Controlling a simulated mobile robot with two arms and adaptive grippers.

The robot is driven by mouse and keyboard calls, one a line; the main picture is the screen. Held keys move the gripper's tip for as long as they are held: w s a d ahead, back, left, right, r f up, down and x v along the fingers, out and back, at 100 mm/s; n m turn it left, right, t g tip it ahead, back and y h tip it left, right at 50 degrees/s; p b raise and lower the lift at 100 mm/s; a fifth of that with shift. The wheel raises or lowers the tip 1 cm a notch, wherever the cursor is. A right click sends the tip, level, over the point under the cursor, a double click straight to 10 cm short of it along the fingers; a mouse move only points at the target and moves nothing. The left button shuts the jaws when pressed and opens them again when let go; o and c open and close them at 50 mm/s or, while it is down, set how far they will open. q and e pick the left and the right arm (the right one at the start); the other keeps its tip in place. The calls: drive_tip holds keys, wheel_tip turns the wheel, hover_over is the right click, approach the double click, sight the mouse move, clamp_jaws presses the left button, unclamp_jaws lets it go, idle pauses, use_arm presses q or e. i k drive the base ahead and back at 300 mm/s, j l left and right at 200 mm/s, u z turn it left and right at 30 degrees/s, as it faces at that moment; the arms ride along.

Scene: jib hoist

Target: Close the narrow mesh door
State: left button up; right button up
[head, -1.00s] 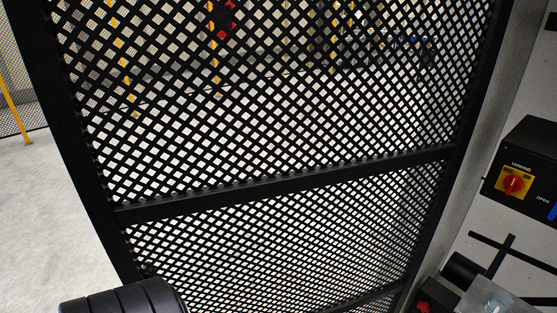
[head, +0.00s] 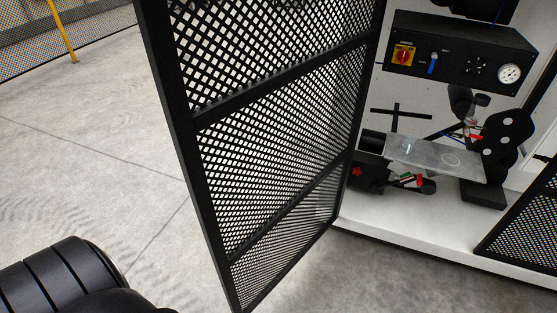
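The narrow mesh door (head: 270,161) fills the middle of the head view, a black frame with black diamond mesh and crossbars. It stands open, swung out from a white-walled enclosure, with its hinge side at the right and its free edge (head: 190,150) nearer me at the left. A black ribbed part of my arm shows at the bottom left, apart from the door in the picture. Neither of my grippers is in view.
Inside the enclosure are a black control box (head: 462,58) with a red-and-yellow switch, a metal plate (head: 428,152) and small tools. Another mesh panel (head: 520,215) stands at the right. The concrete floor (head: 90,150) at the left is clear. A yellow post (head: 62,30) stands far back.

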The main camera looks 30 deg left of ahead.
sight(185, 124)
drive_tip(key=j+z, duration=0.1)
drive_tip(key=j, duration=0.3)
drive_tip(key=k+j+z, duration=0.1)
drive_tip(key=j, duration=0.3)
drive_tip(key=k+j, duration=0.15)
drive_tip(key=j, duration=0.2)
drive_tip(key=k+j+z, duration=0.15)
drive_tip(key=j, duration=0.25)
drive_tip(key=k+j+z, duration=0.1)
drive_tip(key=j, duration=0.3)
drive_tip(key=k+j+z, duration=0.1)
drive_tip(key=j, duration=0.25)
